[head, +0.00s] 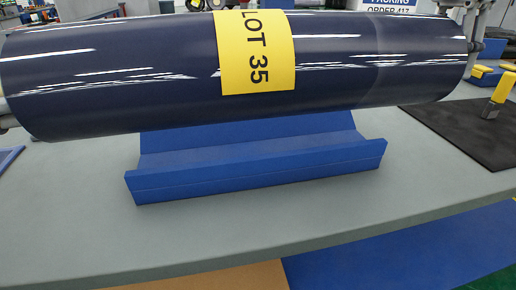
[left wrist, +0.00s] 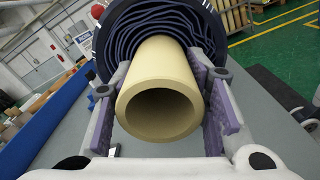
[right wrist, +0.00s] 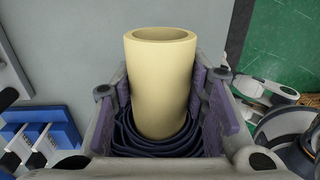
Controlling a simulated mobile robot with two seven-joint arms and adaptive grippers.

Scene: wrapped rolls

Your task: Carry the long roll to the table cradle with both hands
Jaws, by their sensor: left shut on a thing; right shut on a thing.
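The long roll (head: 150,75) is wrapped in dark blue film and has a yellow "LOT 35" label (head: 257,55). It spans the head view, held above the blue table cradle (head: 260,180) and hiding its far part. The gap between them is hard to judge. The roll lies roughly along the cradle's length. My left gripper (left wrist: 162,98) is shut on the pale core tube (left wrist: 165,62) at one end, with a pad on each side. My right gripper (right wrist: 162,105) is shut on the core tube (right wrist: 160,65) at the other end.
The cradle stands on a grey table (head: 70,220); its front strip is clear. A black mat (head: 455,120) with a yellow-handled object (head: 502,90) lies on the right. A blue-edged item (head: 8,158) shows at the left edge. A packing order sign (head: 388,7) stands behind.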

